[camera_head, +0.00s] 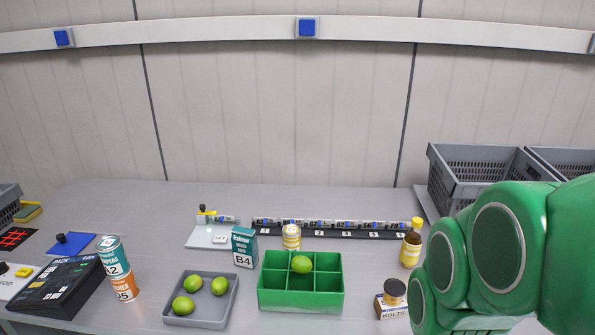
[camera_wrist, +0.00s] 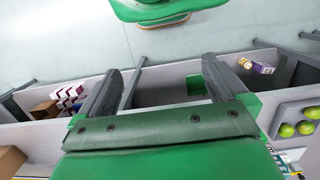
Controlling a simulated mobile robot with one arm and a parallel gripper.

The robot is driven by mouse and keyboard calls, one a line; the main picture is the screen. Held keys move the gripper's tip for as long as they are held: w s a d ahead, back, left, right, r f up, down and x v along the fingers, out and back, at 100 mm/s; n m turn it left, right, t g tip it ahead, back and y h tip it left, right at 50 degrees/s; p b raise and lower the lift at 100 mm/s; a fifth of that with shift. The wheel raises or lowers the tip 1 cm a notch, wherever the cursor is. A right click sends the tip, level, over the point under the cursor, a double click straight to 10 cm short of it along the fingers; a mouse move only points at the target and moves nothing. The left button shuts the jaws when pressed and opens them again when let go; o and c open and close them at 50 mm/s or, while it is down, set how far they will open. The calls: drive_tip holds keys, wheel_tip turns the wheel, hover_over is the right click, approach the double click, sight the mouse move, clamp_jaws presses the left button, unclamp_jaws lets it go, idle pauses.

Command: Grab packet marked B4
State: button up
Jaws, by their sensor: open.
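The packet marked B4 (camera_head: 244,247) is a small teal box with a white label. It stands upright on the grey table in the head view, between the grey lime tray and the white board, just left of the green divided box. My gripper (camera_wrist: 162,80) shows in the wrist view with its two dark fingers apart and nothing between them. My green arm fills the lower right of the head view, well to the right of the packet. I cannot make out the packet in the wrist view.
A green divided box (camera_head: 300,300) with a lime stands right of the packet. A grey tray (camera_head: 201,320) of limes is in front. A yellow-labelled can (camera_head: 291,237) stands close by. Stacked cans (camera_head: 118,272) are left. A grey crate (camera_head: 478,178) is at the right.

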drive_tip(key=w+a+n+t+y, duration=0.2)
drive_tip(key=w+a+t+y, duration=0.15)
drive_tip(key=w+a, duration=1.2)
drive_tip(key=m+t+h, duration=0.3)
drive_tip(key=m+t, duration=0.1)
drive_tip(key=t, duration=0.7)
hover_over(246, 230)
drive_tip(key=s+a, duration=0.3)
drive_tip(key=s, duration=0.2)
wheel_tip(246, 230, down, 5)
drive_tip(key=f+h, duration=0.2)
drive_tip(key=shift+d+f+h, duration=0.2)
drive_tip(key=shift+f+h, duration=0.05)
drive_tip(key=shift+f, duration=0.05)
drive_tip(key=shift+s+d+f+m+h, duration=0.1)
drive_tip(key=shift+d+f+m+h, duration=0.2)
drive_tip(key=shift+f+h, duration=0.25)
drive_tip(key=shift+x, duration=3.85)
drive_tip(key=shift+a+r, duration=0.1)
drive_tip(key=shift+r, duration=0.05)
drive_tip(key=c, duration=1.4)
